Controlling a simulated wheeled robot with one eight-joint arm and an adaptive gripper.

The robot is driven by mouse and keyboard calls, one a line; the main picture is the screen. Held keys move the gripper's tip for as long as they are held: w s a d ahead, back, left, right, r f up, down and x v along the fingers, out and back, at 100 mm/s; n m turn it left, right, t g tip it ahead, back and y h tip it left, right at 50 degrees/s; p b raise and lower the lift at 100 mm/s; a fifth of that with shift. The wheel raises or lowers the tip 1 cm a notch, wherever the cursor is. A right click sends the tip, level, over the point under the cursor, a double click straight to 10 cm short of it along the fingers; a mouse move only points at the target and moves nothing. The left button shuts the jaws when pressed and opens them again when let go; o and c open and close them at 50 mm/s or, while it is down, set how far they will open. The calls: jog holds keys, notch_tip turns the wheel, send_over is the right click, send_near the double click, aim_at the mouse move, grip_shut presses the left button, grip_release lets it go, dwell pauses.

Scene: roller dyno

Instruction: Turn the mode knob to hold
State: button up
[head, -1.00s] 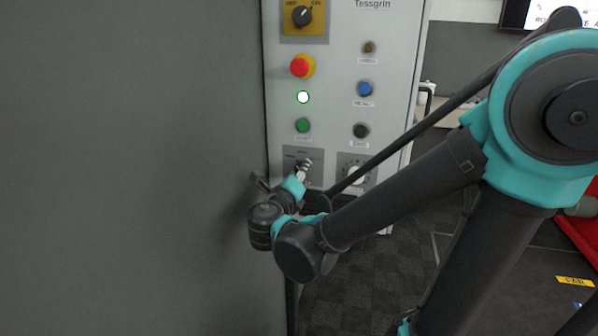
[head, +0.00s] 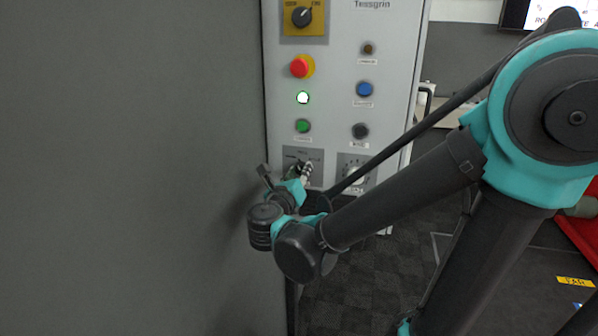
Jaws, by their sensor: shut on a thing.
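The mode knob is on a small grey plate (head: 290,154) low on the left of the light grey control panel (head: 335,60). My gripper (head: 305,172) is at this plate, shut on the knob. The gripper and wrist cover most of the knob, so its pointer and setting cannot be read. The labels on the plate are too small to read.
Above the plate are a green button (head: 303,126), a lit lamp (head: 303,98), a red stop button (head: 300,67) and a black rotary switch (head: 302,16). A second dial (head: 355,174) sits close on the right. A dark grey wall (head: 130,150) stands close on the left.

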jog(key=m, duration=1.3)
jog(key=shift+a+m, duration=0.1)
jog(key=shift+m, duration=0.3)
dwell(0.3)
jog(key=o, duration=1.2)
jog(key=shift+c, duration=0.2)
jog(key=shift+s, duration=0.1)
jog(key=v, duration=1.1)
jog(key=shift+s, duration=0.3)
